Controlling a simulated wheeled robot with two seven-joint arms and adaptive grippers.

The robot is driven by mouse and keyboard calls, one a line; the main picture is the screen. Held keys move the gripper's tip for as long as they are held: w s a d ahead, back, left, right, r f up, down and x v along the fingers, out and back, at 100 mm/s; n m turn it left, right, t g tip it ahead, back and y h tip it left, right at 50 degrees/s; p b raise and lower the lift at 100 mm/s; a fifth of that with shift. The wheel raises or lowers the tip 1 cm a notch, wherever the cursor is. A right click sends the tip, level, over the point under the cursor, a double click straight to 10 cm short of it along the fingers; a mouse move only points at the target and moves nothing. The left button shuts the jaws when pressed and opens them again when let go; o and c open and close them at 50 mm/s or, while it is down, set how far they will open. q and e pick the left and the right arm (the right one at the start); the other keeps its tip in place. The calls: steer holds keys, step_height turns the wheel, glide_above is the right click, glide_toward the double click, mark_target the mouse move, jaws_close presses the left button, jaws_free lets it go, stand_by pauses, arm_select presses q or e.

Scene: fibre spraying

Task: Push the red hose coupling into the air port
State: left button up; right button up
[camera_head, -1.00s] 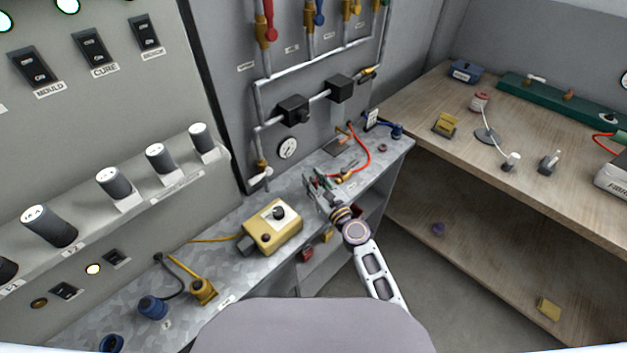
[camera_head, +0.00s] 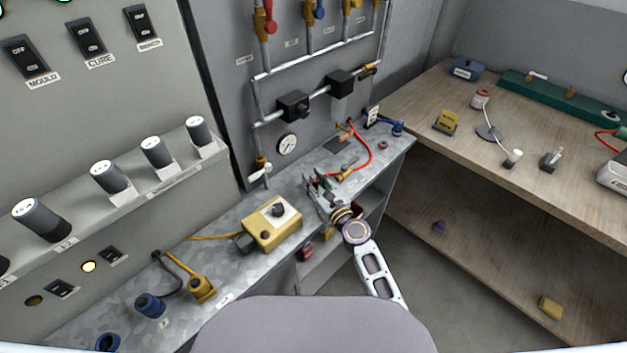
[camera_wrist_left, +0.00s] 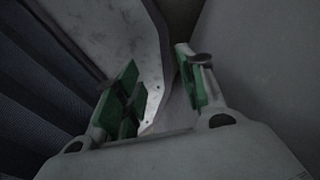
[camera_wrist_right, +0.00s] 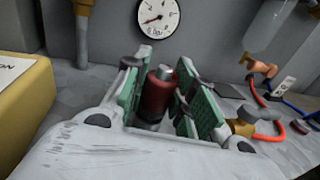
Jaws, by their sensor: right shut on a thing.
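My right gripper (camera_head: 318,183) is above the grey metal bench, left of the red hose (camera_head: 368,152). In the right wrist view its green-padded fingers (camera_wrist_right: 168,92) are shut on an upright dark red cylinder (camera_wrist_right: 157,92) with a grey metal tip, which looks like the red hose coupling. I cannot tell which fitting is the air port. My left gripper (camera_wrist_left: 160,75) shows only in its own wrist view, fingers apart and empty.
A yellow box (camera_head: 270,224) with a black knob stands on the bench, left of the right gripper. A gauge (camera_head: 287,144) and pipes are on the wall behind. A brass fitting (camera_head: 345,174) lies by the red hose. A wooden table (camera_head: 420,110) stands at the right.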

steer(key=shift+f, duration=0.25)
steer(key=o, duration=1.1)
steer(key=shift+v, duration=6)
